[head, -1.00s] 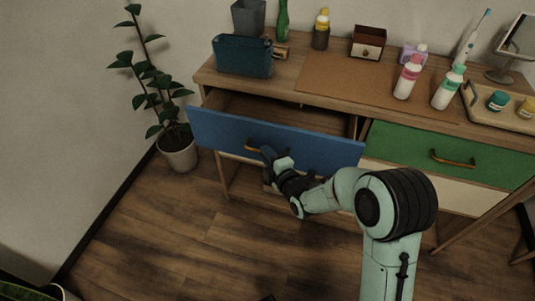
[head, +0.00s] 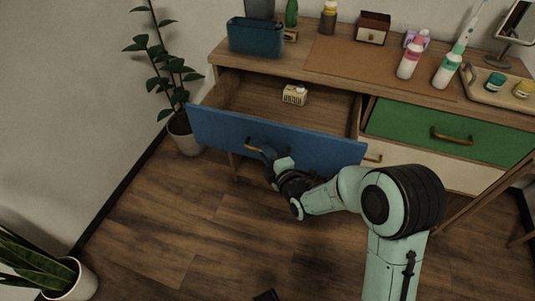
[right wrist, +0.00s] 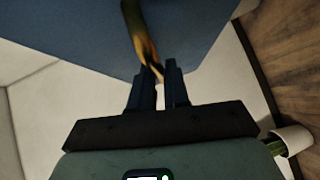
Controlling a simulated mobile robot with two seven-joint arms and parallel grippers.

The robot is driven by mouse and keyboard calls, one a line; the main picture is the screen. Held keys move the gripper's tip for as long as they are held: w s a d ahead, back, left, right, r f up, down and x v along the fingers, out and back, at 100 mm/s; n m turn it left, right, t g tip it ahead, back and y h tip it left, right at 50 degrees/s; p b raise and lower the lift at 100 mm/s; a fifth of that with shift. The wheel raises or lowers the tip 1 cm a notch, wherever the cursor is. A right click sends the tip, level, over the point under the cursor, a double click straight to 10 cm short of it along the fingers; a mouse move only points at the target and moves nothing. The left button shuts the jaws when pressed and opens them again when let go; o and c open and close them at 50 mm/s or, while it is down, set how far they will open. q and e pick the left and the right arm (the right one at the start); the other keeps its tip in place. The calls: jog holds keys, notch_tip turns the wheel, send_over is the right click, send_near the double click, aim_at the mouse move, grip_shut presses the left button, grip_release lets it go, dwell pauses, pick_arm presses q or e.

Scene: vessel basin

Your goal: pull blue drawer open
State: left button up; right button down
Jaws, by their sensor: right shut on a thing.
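The blue drawer (head: 310,148) stands well out from the dresser, and its wooden inside shows from above. Its brass handle (head: 253,144) is on the front face, left of the middle. My right gripper (head: 266,153) is at the handle from the front, shut on it. In the right wrist view the handle (right wrist: 141,35) runs down to between the two dark fingertips (right wrist: 160,70), with the blue front (right wrist: 70,30) behind. A small cream box-like item (head: 295,94) lies inside the drawer near the back. My left gripper is not in view.
A closed green drawer (head: 455,133) is to the right. The dresser top (head: 340,62) holds a blue bin (head: 256,37), bottles (head: 410,58) and a tray (head: 500,90). Potted plants stand at left (head: 184,135) and lower left (head: 70,278).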

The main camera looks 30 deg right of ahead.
jog(key=shift+d, duration=0.1)
jog(key=c, duration=1.2)
grip_release()
jog(key=shift+o, duration=0.2)
pick_arm(q)
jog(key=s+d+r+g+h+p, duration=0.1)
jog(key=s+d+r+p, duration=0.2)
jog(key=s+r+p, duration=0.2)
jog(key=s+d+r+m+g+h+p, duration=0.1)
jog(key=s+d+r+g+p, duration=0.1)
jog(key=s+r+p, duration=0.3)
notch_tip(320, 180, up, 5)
jog(key=p, duration=0.3)
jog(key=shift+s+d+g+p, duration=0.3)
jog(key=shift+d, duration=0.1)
pick_arm(e)
jog(key=s+r, duration=0.2)
jog(key=s, duration=1.1)
jog(key=shift+a, duration=0.45)
